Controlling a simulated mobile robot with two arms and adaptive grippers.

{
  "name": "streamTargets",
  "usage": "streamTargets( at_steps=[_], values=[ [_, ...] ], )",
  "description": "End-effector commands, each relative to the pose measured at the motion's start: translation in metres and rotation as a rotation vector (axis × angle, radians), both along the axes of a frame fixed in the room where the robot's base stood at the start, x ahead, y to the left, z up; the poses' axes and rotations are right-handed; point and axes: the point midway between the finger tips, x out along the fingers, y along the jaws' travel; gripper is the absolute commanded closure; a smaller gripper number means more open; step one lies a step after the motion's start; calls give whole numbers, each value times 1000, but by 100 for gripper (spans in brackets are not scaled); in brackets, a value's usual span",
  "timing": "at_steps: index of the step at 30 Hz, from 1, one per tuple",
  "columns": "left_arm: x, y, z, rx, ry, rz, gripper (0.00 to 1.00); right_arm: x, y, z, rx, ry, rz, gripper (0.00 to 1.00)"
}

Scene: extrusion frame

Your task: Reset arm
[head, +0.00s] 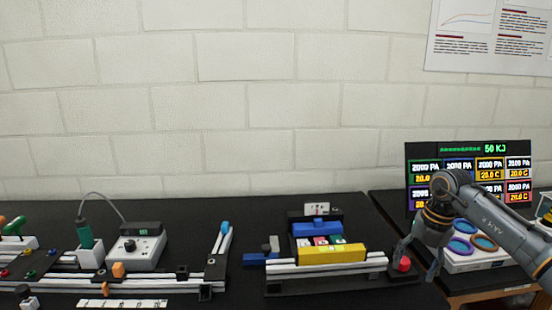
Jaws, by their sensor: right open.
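My right arm comes in from the right edge, and its gripper (418,262) hangs down at the right end of the middle fixture. The gripper is open, with its fingers apart near a red button (403,264); I cannot tell whether a finger touches it. No object shows between the fingers. The extrusion frame (325,267) of white rails lies on the black table and carries a yellow block (331,254) and a blue block (317,228). My left gripper is not in view.
A screen (430,165) stands behind my right arm. A white tray with coloured rings (484,243) lies beside the gripper.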

Motion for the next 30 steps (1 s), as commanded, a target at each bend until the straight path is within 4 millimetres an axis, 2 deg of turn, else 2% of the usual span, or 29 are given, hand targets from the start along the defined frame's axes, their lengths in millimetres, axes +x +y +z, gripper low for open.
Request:
streamTargets(
  at_steps=[8,11,14,16,18,21,24,26,28,30],
  values=[
    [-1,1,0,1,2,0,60,7,84,-28,214,-95,134,37],
    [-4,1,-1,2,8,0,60,6,128,-37,340,-147,188,37],
    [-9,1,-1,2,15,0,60,-2,189,-42,527,-215,237,37],
    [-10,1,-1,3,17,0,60,-13,241,-37,711,-280,251,37],
    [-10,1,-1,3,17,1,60,-24,286,-22,916,-353,225,37],
    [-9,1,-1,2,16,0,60,-36,326,9,1184,-453,116,37],
    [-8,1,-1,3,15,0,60,-42,338,39,1414,-541,-77,37],
    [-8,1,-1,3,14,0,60,-41,332,51,1523,-585,-225,37],
    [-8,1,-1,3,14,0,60,-39,316,58,1619,-626,-430,37],
    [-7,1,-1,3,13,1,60,-37,291,55,1677,-651,-660,37]
  ],
)
